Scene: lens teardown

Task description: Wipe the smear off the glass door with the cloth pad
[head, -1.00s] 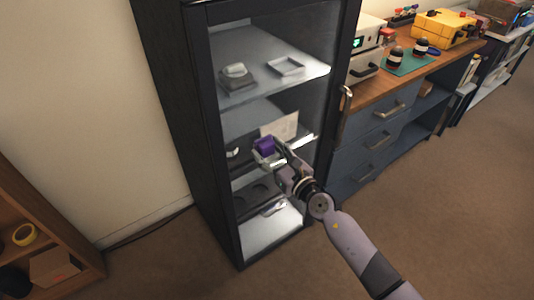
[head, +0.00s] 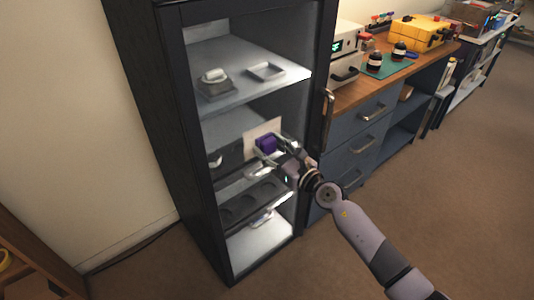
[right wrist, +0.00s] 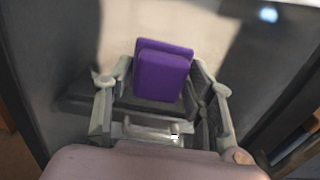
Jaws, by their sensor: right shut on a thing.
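The cloth pad (head: 266,144) is a purple block. My right gripper (head: 270,155) is shut on it, and the pad also shows between the fingers in the right wrist view (right wrist: 163,72). The glass door (head: 215,135) of the tall dark cabinet is in front of the shelves. A pale beige patch, seemingly the smear (head: 252,132), shows behind and around the pad, and also fills the upper part of the right wrist view (right wrist: 225,45). The pad covers part of it. I cannot tell whether the pad touches the glass. My left gripper is out of view.
Cabinet shelves hold a grey device (head: 214,84) and a small tray (head: 266,71). A door handle (head: 327,108) is on the right edge. A blue drawer bench (head: 360,140) stands right of the cabinet, with bottles and a yellow case (head: 417,34) on top. The floor at right is clear.

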